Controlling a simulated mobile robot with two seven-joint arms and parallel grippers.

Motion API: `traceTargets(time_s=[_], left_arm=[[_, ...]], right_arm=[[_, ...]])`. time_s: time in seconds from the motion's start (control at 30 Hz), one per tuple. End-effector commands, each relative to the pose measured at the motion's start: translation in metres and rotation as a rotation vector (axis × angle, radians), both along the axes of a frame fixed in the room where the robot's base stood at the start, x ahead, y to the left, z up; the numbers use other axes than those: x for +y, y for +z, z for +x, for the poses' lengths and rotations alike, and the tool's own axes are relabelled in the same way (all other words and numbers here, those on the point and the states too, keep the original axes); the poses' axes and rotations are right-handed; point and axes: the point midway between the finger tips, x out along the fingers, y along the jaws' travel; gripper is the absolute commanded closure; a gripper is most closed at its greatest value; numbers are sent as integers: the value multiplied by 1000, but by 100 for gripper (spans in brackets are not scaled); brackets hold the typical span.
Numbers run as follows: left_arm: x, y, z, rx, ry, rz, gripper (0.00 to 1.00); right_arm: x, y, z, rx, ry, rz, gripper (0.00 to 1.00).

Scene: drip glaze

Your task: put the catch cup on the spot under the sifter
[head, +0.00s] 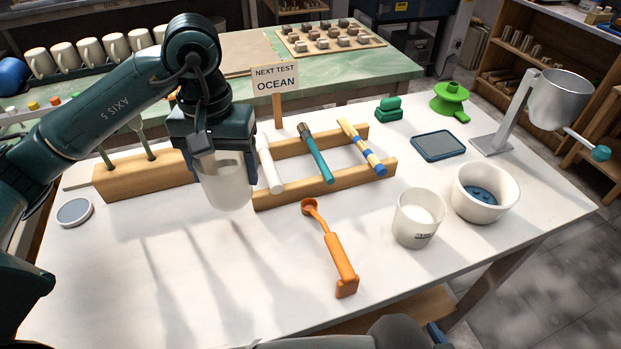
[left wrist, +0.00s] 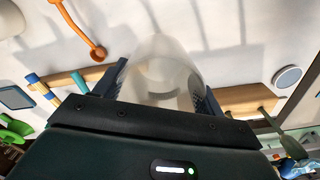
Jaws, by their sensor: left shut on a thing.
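A translucent, pale cup (head: 226,190), which looks like the catch cup, is between the fingers of my left gripper (head: 222,160). The gripper is shut on it from both sides. The cup is roughly upright and appears to be above the white table, left of the tool rack. In the left wrist view, the cup (left wrist: 160,62) sits between the two dark fingers of the left gripper (left wrist: 160,85). The sifter (head: 558,98), a metal cup with a teal-knobbed handle, hangs on a grey stand at the far right, well away from the gripper.
A wooden rack (head: 381,172) holds brush-like tools. An orange scoop (head: 336,255), a white labelled cup (head: 418,218) and a white bowl (head: 505,205) stand between the held cup and the sifter side. A blue pad (head: 439,145) lies near the stand. The front-left table is clear.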

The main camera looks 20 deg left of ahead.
Motion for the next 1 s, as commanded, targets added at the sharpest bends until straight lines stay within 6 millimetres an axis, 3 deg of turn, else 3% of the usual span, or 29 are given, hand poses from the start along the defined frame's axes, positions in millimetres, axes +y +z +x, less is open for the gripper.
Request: traceTargets(time_s=[0.17,0.4,0.83,1.0], left_arm=[[2,-5,-1,3,9,0,53],[2,-48,-2,6,7,0,53],[2,-95,-1,4,8,-1,53],[2,-99,0,-1,6,0,53]], right_arm=[[1,3,-1,-7,12,-2,64],[0,0,-7,10,16,-14,64],[-3,-1,-7,17,10,-22,64],[-3,-2,-6,18,6,-22,64]])
